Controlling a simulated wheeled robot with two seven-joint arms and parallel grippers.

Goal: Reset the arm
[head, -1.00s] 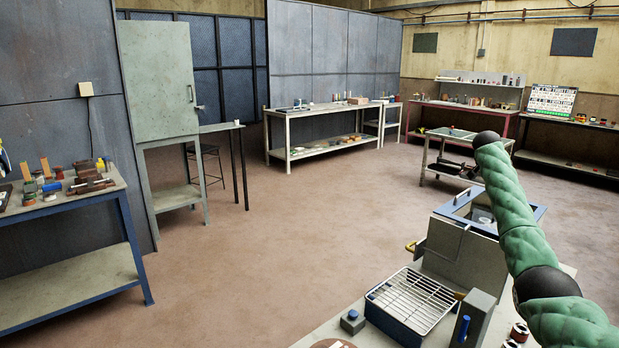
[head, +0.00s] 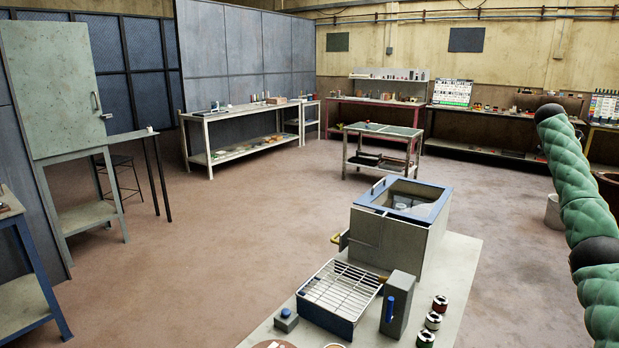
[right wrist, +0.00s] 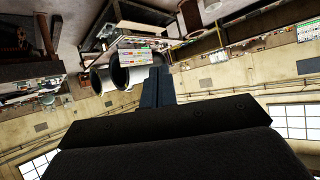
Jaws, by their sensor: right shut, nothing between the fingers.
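My right arm (head: 572,185), in a green quilted sleeve with black joints, rises along the right edge of the head view. Its gripper is outside that view. In the right wrist view my right gripper (right wrist: 158,84) is shut with its dark fingers together, and nothing shows between them. That view is upside down, with the floor at the top and the windows at the bottom. My left arm and left gripper are in neither view.
A pale bench (head: 456,295) close in front holds a blue-lidded box (head: 392,232), a wire rack on a blue tray (head: 341,289) and several small spools (head: 432,321). Open brown floor (head: 220,235) lies beyond it. A green-topped table (head: 383,130) stands farther back.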

